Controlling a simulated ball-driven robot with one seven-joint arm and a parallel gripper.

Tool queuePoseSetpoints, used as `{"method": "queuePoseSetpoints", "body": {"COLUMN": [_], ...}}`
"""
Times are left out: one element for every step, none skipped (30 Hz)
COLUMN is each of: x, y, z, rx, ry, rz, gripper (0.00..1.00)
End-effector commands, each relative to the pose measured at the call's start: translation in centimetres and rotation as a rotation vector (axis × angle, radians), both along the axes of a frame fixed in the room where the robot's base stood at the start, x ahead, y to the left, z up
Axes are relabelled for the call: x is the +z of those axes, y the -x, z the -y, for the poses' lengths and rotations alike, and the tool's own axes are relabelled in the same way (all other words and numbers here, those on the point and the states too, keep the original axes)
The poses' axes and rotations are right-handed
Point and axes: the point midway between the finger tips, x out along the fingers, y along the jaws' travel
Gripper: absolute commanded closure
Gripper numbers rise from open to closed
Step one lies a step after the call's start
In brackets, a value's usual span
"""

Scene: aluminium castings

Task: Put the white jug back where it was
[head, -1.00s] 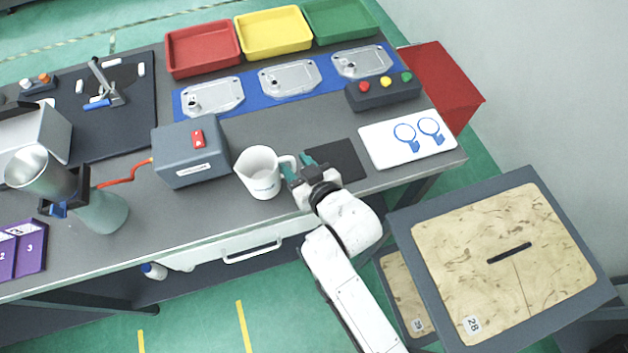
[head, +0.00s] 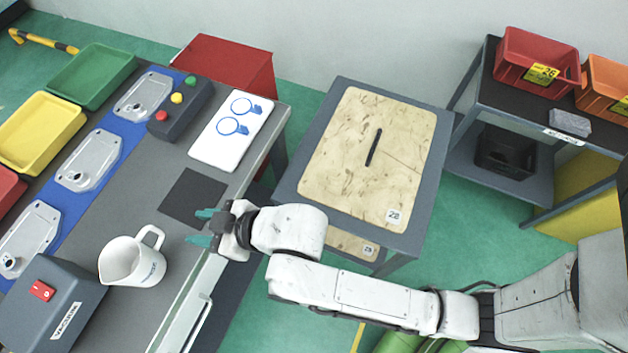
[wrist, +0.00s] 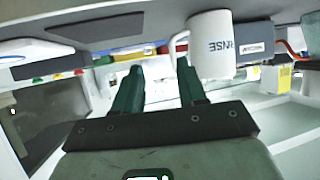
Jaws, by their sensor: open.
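The white jug (head: 133,262) stands upright on the grey bench, beside the grey vacuum box, with its handle towards the upper right in the head view. It also shows in the wrist view (wrist: 211,47), with lettering on its side. My gripper (head: 205,227) is open and empty at the bench's front edge, apart from the jug. Its green fingers point towards the bench. A black square mat (head: 194,197) lies bare on the bench just beyond my fingertips.
The grey vacuum box (head: 50,305) stands close beside the jug. A white board with blue outlines (head: 232,130), a button box (head: 180,108) and metal castings (head: 88,160) on a blue strip occupy the bench. A wood-topped cart (head: 345,150) stands to the right.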

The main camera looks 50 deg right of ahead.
Motion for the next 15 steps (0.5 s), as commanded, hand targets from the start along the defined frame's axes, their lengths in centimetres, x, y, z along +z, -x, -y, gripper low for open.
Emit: {"method": "queuePoseSetpoints", "body": {"x": [-0.9, -1.6, -2.5, -3.3, -4.1, -5.0, -5.7, -6.3, -6.9, -7.3, -7.5, -7.8, -8.0, -8.0, -8.1], "y": [0.3, 0.7, 1.4, 2.1, 3.0, 4.4, 5.5, 6.8, 8.6, 10.0, 11.4, 13.1, 14.4, 15.6, 16.9], "z": [1.9, 3.2, 5.1, 6.7, 8.5, 10.7, 12.4, 13.9, 15.8, 17.1, 18.3, 19.6, 20.5, 21.2, 22.0], "rx": [-0.033, -0.056, -0.091, -0.121, -0.154, -0.198, -0.230, -0.264, -0.306, -0.335, -0.363, -0.397, -0.420, -0.441, -0.465], "ry": [0.024, 0.042, 0.069, 0.090, 0.111, 0.137, 0.155, 0.172, 0.190, 0.202, 0.212, 0.223, 0.228, 0.234, 0.239], "rz": [-0.049, -0.090, -0.155, -0.208, -0.268, -0.347, -0.410, -0.472, -0.552, -0.612, -0.667, -0.737, -0.785, -0.829, -0.879], "gripper": [0.59, 0.59, 0.59, 0.59, 0.59, 0.59, 0.59, 0.59, 0.59, 0.59, 0.59, 0.59, 0.59, 0.59, 0.59]}}
